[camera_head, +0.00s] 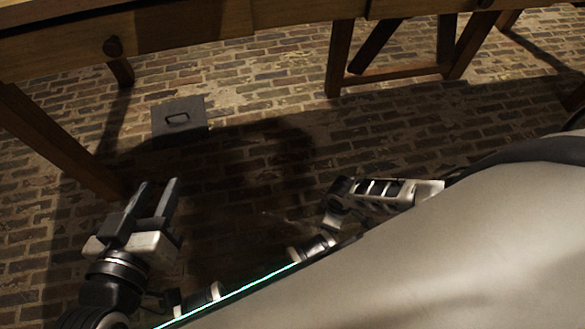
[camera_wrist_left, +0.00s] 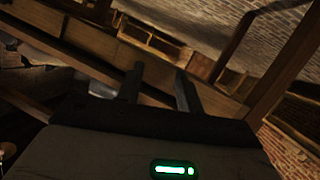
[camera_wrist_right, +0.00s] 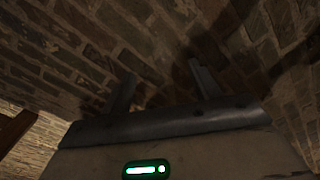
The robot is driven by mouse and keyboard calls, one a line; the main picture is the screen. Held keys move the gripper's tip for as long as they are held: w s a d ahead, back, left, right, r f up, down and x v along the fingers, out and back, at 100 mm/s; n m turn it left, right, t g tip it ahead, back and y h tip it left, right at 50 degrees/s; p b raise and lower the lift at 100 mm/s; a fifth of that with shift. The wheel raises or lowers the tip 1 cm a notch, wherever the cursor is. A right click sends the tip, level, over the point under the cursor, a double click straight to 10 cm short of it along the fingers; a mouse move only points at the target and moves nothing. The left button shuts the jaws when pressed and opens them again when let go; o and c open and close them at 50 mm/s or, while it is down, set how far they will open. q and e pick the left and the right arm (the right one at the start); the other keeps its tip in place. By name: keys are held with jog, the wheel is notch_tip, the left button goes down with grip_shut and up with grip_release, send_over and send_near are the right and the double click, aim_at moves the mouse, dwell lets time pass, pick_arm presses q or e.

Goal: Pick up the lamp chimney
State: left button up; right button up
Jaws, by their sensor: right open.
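I cannot make out a lamp chimney in any view. My left gripper (camera_head: 158,187) is open and empty in the head view, held over the brick floor at the lower left. In the left wrist view its two fingers (camera_wrist_left: 158,74) stand apart with nothing between them, and wooden furniture shows beyond. My right gripper (camera_wrist_right: 164,78) is open and empty in the right wrist view, with only brick paving beyond its fingers.
A wooden trestle (camera_head: 341,55) stands at the top right. A grey plate with a handle (camera_head: 179,120) lies on the brick floor (camera_head: 270,95).

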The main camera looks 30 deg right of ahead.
notch_tip(320, 180, down, 9)
jog(key=b, duration=0.6)
jog(key=shift+s, duration=0.15)
notch_tip(320, 180, down, 2)
jog(key=shift+b, duration=1)
jog(key=shift+f, duration=0.25)
jog(key=f+b, duration=0.4)
jog(key=shift+w+d+f+b, duration=0.1)
jog(key=shift+w+f+b, duration=0.15)
jog(key=shift+w+b, duration=0.05)
jog(key=shift+f, duration=0.1)
pick_arm(q)
notch_tip(320, 180, up, 13)
jog(key=d+m+t+h, duration=0.1)
jog(key=m+t+h, duration=0.5)
jog(key=m+h, duration=0.3)
jog(key=shift+w+h, duration=0.45)
jog(key=shift+h, duration=0.05)
pick_arm(e)
jog(key=c, duration=1.1)
